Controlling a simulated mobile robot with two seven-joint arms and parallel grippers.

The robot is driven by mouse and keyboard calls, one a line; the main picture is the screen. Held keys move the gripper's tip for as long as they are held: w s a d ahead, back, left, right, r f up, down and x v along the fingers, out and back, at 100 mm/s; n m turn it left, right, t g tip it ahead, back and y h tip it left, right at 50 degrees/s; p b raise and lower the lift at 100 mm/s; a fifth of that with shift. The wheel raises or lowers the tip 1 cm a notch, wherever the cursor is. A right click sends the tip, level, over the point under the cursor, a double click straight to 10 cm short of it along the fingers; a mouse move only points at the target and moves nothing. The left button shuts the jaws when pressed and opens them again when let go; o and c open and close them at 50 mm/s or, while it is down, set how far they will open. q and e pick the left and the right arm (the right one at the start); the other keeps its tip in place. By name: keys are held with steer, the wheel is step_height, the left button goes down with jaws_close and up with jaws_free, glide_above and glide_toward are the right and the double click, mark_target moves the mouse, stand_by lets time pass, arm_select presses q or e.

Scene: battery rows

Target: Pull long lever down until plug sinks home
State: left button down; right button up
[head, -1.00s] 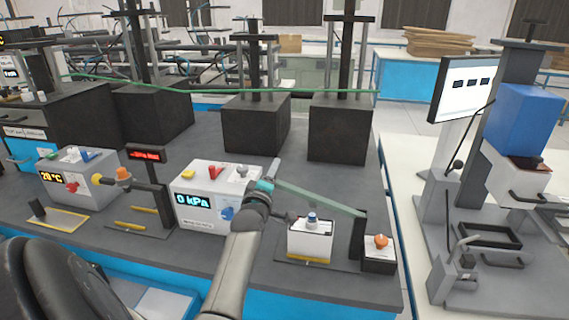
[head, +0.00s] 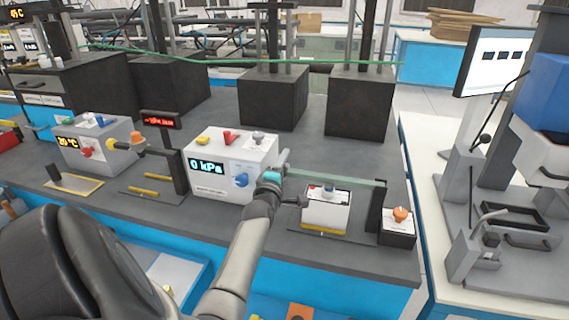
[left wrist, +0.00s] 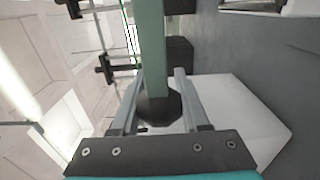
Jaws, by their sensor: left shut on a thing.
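The long lever (head: 335,182) is a pale green bar. It runs nearly level from my left gripper to a black post (head: 376,206) on the right. My left gripper (head: 274,177) is shut on the lever's free left end. In the left wrist view the fingers stand either side of the green bar (left wrist: 151,50) and its dark end knob (left wrist: 158,106). My right gripper is not in view.
A white box with a "0 kPa" display (head: 231,158) stands just behind and left of my gripper. An orange knob (head: 401,213) on a dark-sided box stands right of the post. Dark blocks (head: 360,102) stand at the back. A press-like rig (head: 541,130) is at far right.

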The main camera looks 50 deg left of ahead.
arm_select(q)
steer(key=shift+d+f, duration=0.15)
steer(key=shift+f, duration=0.25)
steer(key=c, duration=0.6)
jaws_free()
steer(key=shift+c, duration=0.2)
steer(key=shift+o, duration=1.2)
steer(key=shift+r, duration=0.15)
steer(key=p+v, duration=0.2)
steer(key=v, duration=1.3)
steer(key=shift+s, duration=0.15)
